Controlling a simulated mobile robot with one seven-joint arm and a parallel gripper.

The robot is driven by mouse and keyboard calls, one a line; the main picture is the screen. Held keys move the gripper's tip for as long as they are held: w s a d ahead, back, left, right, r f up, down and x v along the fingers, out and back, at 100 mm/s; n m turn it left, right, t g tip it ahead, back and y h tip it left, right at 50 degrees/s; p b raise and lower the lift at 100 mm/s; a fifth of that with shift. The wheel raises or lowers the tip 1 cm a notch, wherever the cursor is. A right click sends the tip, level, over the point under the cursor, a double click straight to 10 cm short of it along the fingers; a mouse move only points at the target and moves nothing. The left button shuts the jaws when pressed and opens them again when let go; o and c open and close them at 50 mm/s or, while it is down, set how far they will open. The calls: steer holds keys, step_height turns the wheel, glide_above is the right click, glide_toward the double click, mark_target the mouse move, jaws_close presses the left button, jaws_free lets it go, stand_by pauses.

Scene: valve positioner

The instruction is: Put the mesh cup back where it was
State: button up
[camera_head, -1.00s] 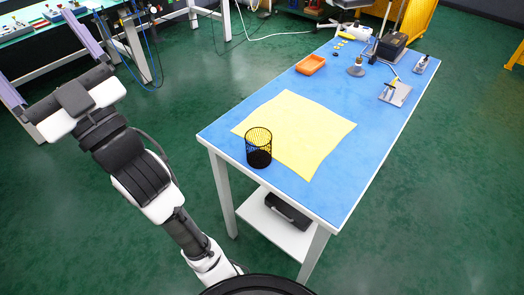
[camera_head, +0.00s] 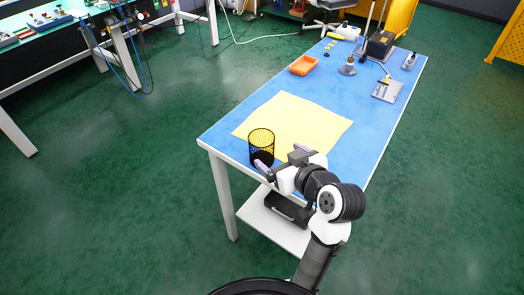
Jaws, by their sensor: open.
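The black mesh cup (camera_head: 261,146) stands upright near the front-left edge of the blue table (camera_head: 228,124). It sits at the front-left edge of the yellow cloth (camera_head: 296,119); whether its base is on the cloth or the bare blue top is hard to tell. My gripper (camera_head: 281,158) is at the table's near edge, just in front and to the right of the cup. It is open, with one finger close to the cup's lower front and the other over the cloth to the right. I cannot tell whether a finger touches the cup.
A small metal stand (camera_head: 348,66), a grey plate fixture (camera_head: 388,90) and a black box (camera_head: 380,44) stand farther back. A dark case (camera_head: 287,209) lies on the lower shelf.

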steer(key=p, duration=0.1)
glide_toward(256, 137)
steer(key=shift+w+a+f, duration=0.25)
steer(key=shift+a+f, duration=0.05)
steer(key=shift+a, duration=0.05)
steer(key=p+x, duration=0.2)
steer(key=x, duration=0.2)
steer(key=shift+w, duration=0.4)
steer(key=shift+w+a+f, duration=0.25)
steer(key=shift+w+f, duration=0.15)
steer(key=shift+w, duration=0.05)
steer(key=c, duration=1.1)
steer(key=shift+c, duration=0.2)
